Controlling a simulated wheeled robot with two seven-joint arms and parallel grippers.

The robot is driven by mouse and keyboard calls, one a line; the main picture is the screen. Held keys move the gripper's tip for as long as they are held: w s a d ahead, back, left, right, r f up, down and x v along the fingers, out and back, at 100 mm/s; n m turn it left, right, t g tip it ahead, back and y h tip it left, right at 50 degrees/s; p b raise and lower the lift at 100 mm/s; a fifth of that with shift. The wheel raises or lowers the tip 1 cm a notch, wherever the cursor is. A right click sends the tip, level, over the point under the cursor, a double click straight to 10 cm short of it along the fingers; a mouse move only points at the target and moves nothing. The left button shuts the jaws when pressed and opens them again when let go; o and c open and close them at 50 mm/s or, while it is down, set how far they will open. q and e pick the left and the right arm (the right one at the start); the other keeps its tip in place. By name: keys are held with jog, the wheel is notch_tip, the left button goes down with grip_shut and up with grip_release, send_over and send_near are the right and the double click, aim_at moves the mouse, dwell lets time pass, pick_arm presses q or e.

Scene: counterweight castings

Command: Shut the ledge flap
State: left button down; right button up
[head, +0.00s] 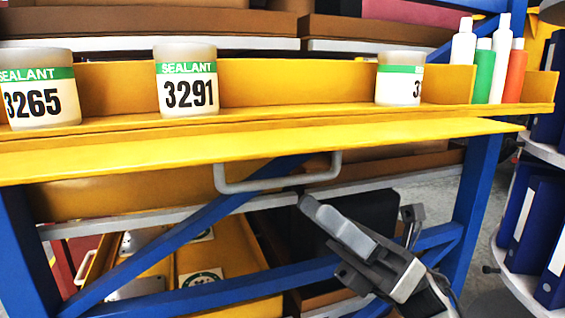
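The ledge flap (250,147) is the long yellow panel along the front of the yellow shelf. It juts out towards me below the shelf's lip, its top face showing. A grey U-shaped handle (280,188) hangs below its front edge. My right gripper (312,208) is in front of and below the flap, pointing up and left, just under the right part of the handle. It appears apart from the handle and holds nothing I can see. Its fingers overlap in this view, so their gap is hidden. My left gripper is not in view.
Three sealant tubs, 3265 (38,92), 3291 (187,82) and one partly turned (400,80), stand on the shelf. Several bottles (484,65) stand at its right end. Blue frame bars (470,200) cross below. Blue binders (535,230) are at far right.

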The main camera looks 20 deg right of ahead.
aim_at(282, 182)
jog(key=p+x, duration=0.2)
jog(key=x, duration=0.5)
grip_shut()
